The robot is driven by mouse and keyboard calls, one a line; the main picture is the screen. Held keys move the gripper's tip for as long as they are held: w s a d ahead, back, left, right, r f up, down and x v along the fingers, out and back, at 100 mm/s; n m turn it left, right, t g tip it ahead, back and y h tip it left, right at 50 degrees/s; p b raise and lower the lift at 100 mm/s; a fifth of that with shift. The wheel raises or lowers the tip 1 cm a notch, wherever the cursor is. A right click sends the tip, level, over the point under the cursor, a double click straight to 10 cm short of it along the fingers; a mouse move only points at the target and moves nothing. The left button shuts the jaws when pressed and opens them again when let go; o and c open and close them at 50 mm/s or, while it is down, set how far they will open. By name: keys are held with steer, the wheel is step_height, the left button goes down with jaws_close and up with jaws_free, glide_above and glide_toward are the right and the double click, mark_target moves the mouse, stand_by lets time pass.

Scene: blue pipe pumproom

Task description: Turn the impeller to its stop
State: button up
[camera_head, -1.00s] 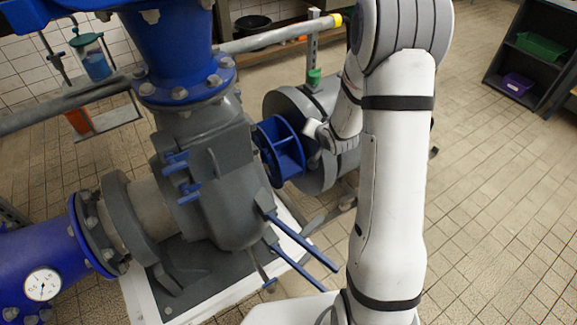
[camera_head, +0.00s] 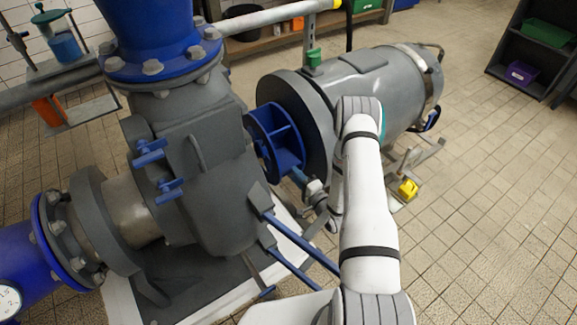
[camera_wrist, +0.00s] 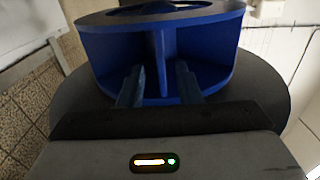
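The impeller (camera_head: 275,140) is a blue wheel with flat vanes, set between the grey pump body and the grey round flange at its right. In the wrist view the impeller (camera_wrist: 205,50) fills the upper middle, with an upright vane between open compartments. My gripper (camera_wrist: 158,85) has its two dark fingers apart, pointing at the wheel, one on each side of that vane in the picture. Whether either finger touches the vane I cannot tell. In the head view my gripper (camera_head: 298,177) is at the impeller's lower right edge, its fingertips partly hidden.
The grey pump body (camera_head: 205,170) stands left of the impeller, with blue handles (camera_head: 300,240) sticking out low in front. The grey motor (camera_head: 365,80) lies behind my arm. A yellow block (camera_head: 408,189) is near its foot.

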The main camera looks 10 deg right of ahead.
mark_target(288, 164)
steer(key=b+x, duration=0.1)
steer(key=x, duration=0.5)
steer(key=shift+w+a, duration=0.1)
steer(key=shift+w, duration=0.15)
jaws_close()
stand_by(0.3)
